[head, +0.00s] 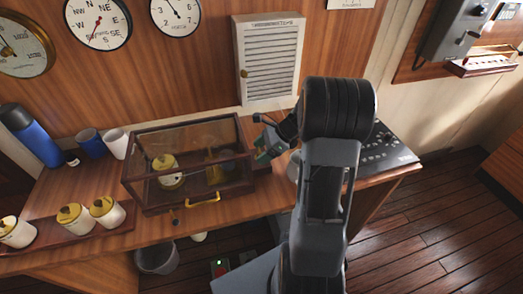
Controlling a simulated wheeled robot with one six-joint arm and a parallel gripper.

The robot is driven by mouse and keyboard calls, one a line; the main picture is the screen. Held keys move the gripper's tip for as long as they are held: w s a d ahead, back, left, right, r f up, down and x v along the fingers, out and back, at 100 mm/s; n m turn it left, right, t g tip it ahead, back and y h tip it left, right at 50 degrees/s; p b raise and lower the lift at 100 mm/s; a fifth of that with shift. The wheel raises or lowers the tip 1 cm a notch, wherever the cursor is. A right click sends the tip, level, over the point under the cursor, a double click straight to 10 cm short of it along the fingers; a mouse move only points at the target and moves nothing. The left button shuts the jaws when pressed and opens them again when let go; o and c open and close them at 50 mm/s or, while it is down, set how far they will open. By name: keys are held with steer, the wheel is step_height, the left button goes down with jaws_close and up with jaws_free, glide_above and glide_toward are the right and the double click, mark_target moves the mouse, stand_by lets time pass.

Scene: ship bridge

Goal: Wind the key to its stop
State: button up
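A wooden-framed glass case (128,183) stands on the desk, with a brass handle (203,200) low on its front. Inside are a white pot with a brass lid (170,179) and a blurred brass object (213,168). No winding key can be made out for certain. My gripper (263,150) is at the right end of the case, by its upper edge. Its fingers are small and partly hidden, so whether they are open, hold anything or touch the case cannot be told.
Several lidded white pots (103,210) stand in a wooden rack at the left. Behind are a blue flask (33,137), a blue cup (91,143) and a white cup (116,144). A control panel (385,148) is right of my arm. A bin (156,258) stands below the desk.

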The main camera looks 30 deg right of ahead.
steer(key=c, duration=0.9)
steer(key=shift+o, duration=0.2)
steer(key=shift+s+r+m+t, duration=0.1)
steer(key=shift+m+t, duration=0.3)
steer(key=shift+m, duration=0.2)
steer(key=m+t+h, duration=0.2)
steer(key=m, duration=0.1)
steer(key=shift+m, duration=0.3)
steer(key=o, duration=0.9)
steer(key=v, duration=1.3)
steer(key=shift+s+d+r, duration=0.15)
steer(key=shift+s, duration=0.2)
